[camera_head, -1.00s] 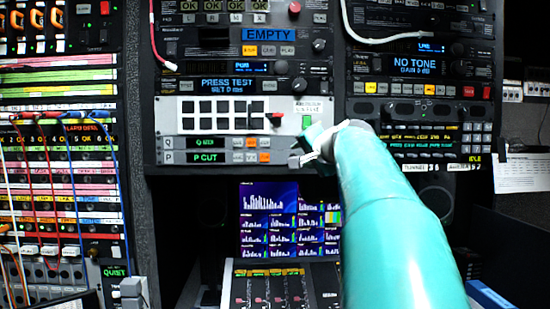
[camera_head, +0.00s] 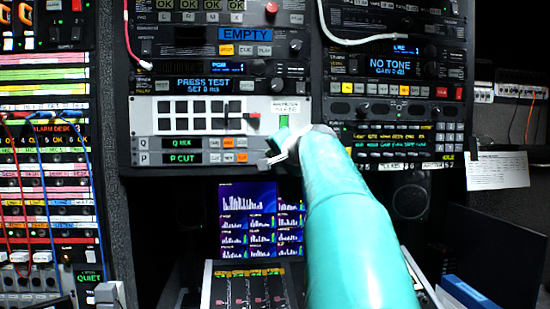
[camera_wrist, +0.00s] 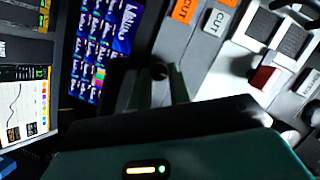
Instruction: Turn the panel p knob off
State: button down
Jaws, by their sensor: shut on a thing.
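Panel P (camera_head: 185,158) is the lower of two thin strips, with a lit display reading P CUT and small buttons, one of them orange. My gripper (camera_head: 268,160) is at the right end of this strip. Its fingers are small in the head view, and with the wrist they hide the panel P knob there. In the wrist view my gripper (camera_wrist: 159,88) shows two dark green fingers around a dark part, close to the panel face with its CUT buttons (camera_wrist: 217,20). I cannot make out the knob's pointer or setting.
Panel Q (camera_head: 185,142) is directly above panel P. Above it are a white button panel (camera_head: 140,115) with a red switch cover (camera_head: 253,114). A monitor (camera_head: 248,205) and a fader desk (camera_head: 222,290) are below. Cables (camera_head: 85,170) hang on the left rack.

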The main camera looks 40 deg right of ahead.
jog(key=shift+w+a+n+g+h, duration=0.15)
jog(key=shift+n+g+h, duration=0.25)
jog(key=shift+n, duration=0.6)
jog(key=n, duration=0.1)
jog(key=n+g+h, duration=0.1)
jog(key=n, duration=0.1)
jog(key=shift+w+a+r+g, duration=0.1)
jog(key=shift+a+g, duration=0.05)
jog(key=shift+g, duration=0.15)
jog(key=n+h, duration=0.1)
jog(key=n, duration=0.1)
jog(key=n+g+h, duration=0.1)
jog(key=n, duration=0.1)
jog(key=shift+w+a+n+g, duration=0.2)
jog(key=shift+n+g, duration=0.1)
jog(key=shift+n, duration=0.1)
jog(key=shift+a+f+n+g+h, duration=0.15)
jog(key=shift+n+h, duration=0.75)
jog(key=shift+n, duration=0.75)
jog(key=shift+d+f+n+g+h, duration=0.1)
jog(key=shift+f+n+g+h, duration=0.1)
jog(key=shift+n+h, duration=1.1)
jog(key=shift+a+f+n+g+h, duration=0.15)
jog(key=shift+n+h, duration=0.35)
jog(key=shift+n, duration=1.55)
